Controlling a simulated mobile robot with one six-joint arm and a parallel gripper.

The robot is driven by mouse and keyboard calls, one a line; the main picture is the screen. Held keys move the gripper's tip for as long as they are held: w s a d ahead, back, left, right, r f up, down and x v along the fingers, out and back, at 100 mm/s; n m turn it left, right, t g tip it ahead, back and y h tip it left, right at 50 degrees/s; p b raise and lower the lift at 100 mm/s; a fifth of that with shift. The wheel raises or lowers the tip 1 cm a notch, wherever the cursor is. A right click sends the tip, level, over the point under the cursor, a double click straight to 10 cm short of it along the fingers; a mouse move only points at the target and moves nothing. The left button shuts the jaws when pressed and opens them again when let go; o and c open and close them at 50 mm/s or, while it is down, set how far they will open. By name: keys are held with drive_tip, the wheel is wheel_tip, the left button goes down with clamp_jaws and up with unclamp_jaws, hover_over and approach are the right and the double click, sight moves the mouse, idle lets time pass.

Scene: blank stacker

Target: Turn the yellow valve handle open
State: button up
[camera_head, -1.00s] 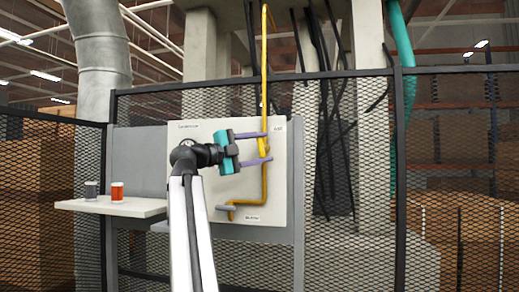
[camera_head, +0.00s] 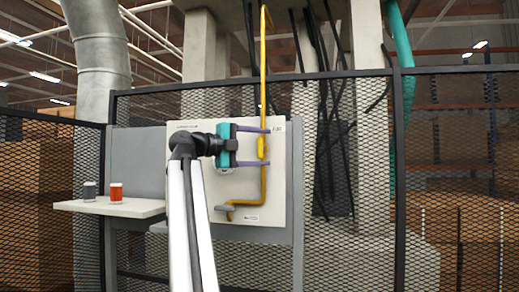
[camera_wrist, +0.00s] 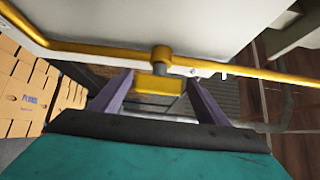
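The yellow valve handle (camera_head: 262,148) sits on a vertical yellow pipe (camera_head: 264,190) in front of a pale panel (camera_head: 190,215). In the wrist view the handle (camera_wrist: 158,84) is a short yellow block below a round yellow fitting (camera_wrist: 160,55) on the pipe. My gripper (camera_head: 268,147) has a teal body and two purple fingers, one above and one below the handle in the head view. In the wrist view my gripper (camera_wrist: 160,76) is open, with the handle between its fingers. Gaps seem to show on both sides; contact is not clear.
A grey shelf (camera_head: 90,207) at left bears a dark can (camera_head: 89,191) and an orange-red can (camera_head: 115,193). A small grey lever (camera_head: 222,208) sits on the lower pipe. Black mesh fencing (camera_head: 450,170) stands around the panel. Cardboard boxes (camera_wrist: 30,95) show in the wrist view.

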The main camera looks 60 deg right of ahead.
drive_tip(key=shift+w+a+f, duration=0.1)
drive_tip(key=shift+f, duration=0.05)
drive_tip(key=b+v, duration=0.5)
drive_tip(key=v, duration=0.8)
drive_tip(key=shift+a, duration=0.25)
drive_tip(key=shift+w, duration=0.1)
idle(0.4)
